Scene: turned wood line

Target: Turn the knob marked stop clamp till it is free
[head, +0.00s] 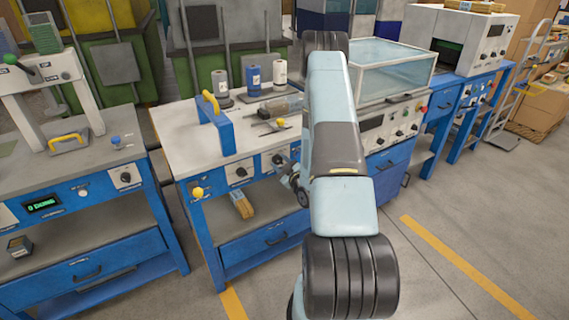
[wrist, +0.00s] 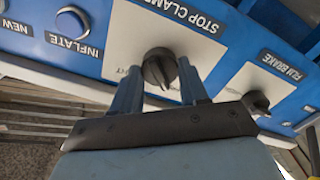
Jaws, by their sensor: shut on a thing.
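The knob's ridge stands nearly upright in the picture, tilted slightly. Part of the plate's lettering is hidden behind the fingers. In the head view my gripper (head: 287,172) is at the front panel of the middle bench, and my arm covers part of that panel.
A blue "INFLATE" button (wrist: 72,21) is at the left. The middle bench (head: 178,122) carries a blue frame with a yellow handle (head: 211,102). Open floor lies in front.

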